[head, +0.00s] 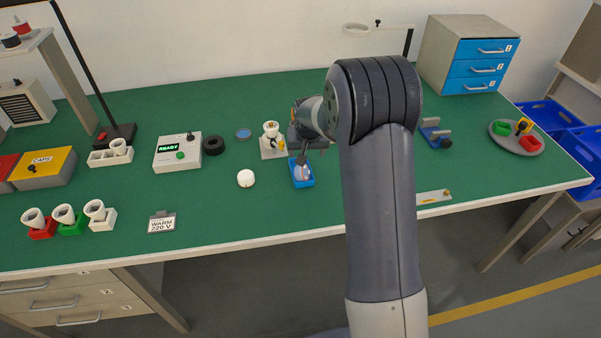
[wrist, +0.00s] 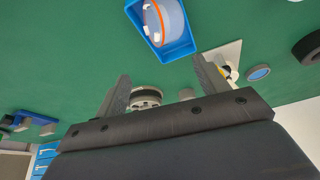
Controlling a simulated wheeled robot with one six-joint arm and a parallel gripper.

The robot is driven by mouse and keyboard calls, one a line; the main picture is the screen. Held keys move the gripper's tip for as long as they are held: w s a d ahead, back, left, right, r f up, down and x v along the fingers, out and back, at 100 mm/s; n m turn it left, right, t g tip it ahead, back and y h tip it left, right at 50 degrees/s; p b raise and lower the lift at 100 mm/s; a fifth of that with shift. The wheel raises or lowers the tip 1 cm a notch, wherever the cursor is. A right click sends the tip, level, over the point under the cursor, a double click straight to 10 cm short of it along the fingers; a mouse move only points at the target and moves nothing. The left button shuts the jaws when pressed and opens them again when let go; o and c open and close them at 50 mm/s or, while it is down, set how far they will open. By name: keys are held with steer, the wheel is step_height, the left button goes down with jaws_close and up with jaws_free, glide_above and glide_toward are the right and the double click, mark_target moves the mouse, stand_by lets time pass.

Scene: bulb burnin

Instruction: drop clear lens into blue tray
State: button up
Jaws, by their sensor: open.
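The blue tray (head: 311,183) lies on the green bench top, just in front of my gripper (head: 304,156). In the wrist view the tray (wrist: 183,49) is at the top, beyond the fingertips. A pale, see-through round lens with an orange rim (wrist: 172,22) is inside the tray; whether it lies fully flat I cannot tell. The lens also shows small in the head view (head: 302,171). My gripper (wrist: 161,78) is open, its two fingers apart, with nothing held between them. My arm hides part of the bench in the head view.
A blue disc (head: 243,134) and a black ring (head: 213,145) lie left of the tray. A white stand (head: 268,152) with a bulb is close to my gripper. A white round puck (head: 246,178) is left of the tray.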

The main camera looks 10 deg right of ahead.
steer(key=b+v, duration=0.1)
steer(key=v, duration=0.9)
steer(key=shift+s+r, duration=0.2)
steer(key=shift+r, duration=0.15)
steer(key=shift+f, duration=0.15)
steer(key=p+x, duration=0.1)
steer(key=x, duration=0.9)
steer(key=shift+w+f, duration=0.15)
step_height(320, 180, up, 4)
steer(key=shift+f+p, duration=0.2)
steer(key=shift+p, duration=0.95)
steer(key=shift+r, duration=0.5)
steer(key=shift+f, duration=0.1)
